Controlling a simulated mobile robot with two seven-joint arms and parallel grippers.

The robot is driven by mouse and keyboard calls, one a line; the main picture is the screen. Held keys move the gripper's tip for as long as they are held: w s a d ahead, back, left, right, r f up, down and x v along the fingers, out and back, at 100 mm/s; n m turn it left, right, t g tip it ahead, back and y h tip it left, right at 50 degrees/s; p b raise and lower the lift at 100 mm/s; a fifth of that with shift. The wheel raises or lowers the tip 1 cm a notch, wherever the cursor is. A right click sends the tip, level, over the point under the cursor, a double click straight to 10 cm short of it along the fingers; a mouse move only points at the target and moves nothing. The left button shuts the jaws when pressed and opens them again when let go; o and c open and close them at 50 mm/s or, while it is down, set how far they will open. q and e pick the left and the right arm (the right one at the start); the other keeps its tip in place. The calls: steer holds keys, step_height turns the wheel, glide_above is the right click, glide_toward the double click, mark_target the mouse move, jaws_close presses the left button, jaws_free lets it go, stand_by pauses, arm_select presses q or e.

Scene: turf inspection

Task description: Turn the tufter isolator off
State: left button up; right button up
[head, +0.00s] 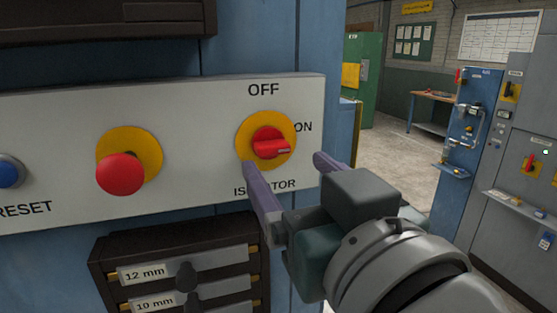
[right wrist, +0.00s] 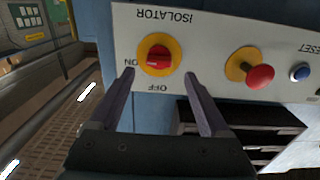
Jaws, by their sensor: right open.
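The isolator switch (head: 270,144) is a red knob on a round yellow plate at the right end of a pale panel (head: 210,104). Its handle points right, towards the word ON; OFF is printed above it. In the right wrist view the switch (right wrist: 157,58) appears upside down, its handle towards ON at the left. My right gripper (head: 284,163) is open and empty in front of the switch, with one finger either side of it in the right wrist view (right wrist: 159,74). I see no contact with the knob. My left gripper is not in view.
A red mushroom button (head: 120,174) on a yellow plate and a blue RESET button (head: 10,172) sit left on the same panel. A dark rack (head: 103,254) with drawers labelled 12 mm and 10 mm is below. Open floor (head: 385,165) and grey cabinets (head: 520,125) lie to the right.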

mark_target(275, 151)
steer(key=b+x, duration=0.1)
steer(key=x, duration=0.3)
steer(key=shift+f+b, duration=0.1)
steer(key=shift+b, duration=0.2)
steer(key=shift+x, duration=0.75)
steer(key=shift+c, duration=0.2)
jaws_close()
